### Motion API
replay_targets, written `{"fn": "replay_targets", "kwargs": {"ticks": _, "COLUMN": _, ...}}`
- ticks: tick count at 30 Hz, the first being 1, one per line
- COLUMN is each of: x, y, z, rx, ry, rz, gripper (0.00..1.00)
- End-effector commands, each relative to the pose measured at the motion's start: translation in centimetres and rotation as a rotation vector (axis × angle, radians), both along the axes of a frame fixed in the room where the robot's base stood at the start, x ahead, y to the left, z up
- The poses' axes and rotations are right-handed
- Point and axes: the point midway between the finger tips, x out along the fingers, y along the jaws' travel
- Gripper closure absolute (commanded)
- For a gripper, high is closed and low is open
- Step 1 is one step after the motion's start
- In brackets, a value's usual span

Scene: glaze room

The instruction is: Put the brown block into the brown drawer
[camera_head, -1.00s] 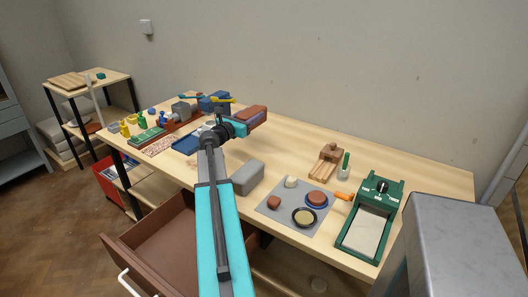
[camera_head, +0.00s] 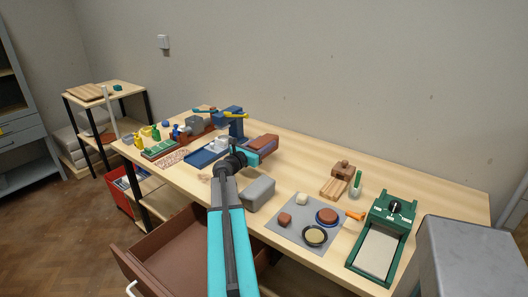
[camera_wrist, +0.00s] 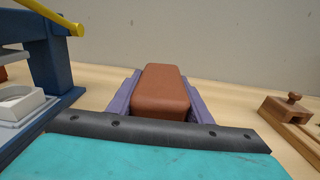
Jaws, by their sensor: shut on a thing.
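My gripper (camera_head: 262,149) is shut on a brown block (camera_head: 264,142), above the middle of the workbench. In the wrist view the reddish-brown block (camera_wrist: 160,92) sits between the two purple fingers, its near end facing me. The brown drawer (camera_head: 158,262) is pulled out below the bench's front edge at lower left, with a white handle at its front. Its visible floor looks empty; my arm hides part of its right side.
A grey lidded box (camera_head: 258,193) stands near the front edge. A grey mat (camera_head: 284,236) with dishes and a small brown piece (camera_head: 285,218) lies right of it. A blue press (camera_head: 233,120) stands behind left. A green machine (camera_head: 382,235) stands at right.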

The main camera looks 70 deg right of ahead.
Motion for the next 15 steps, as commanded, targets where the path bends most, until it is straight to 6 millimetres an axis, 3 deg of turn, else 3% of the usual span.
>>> {"fn": "replay_targets", "kwargs": {"ticks": 15, "x": 0.03, "y": 0.0, "z": -0.3, "rx": -0.005, "ry": 0.002, "rz": 0.0, "gripper": 1.0}}
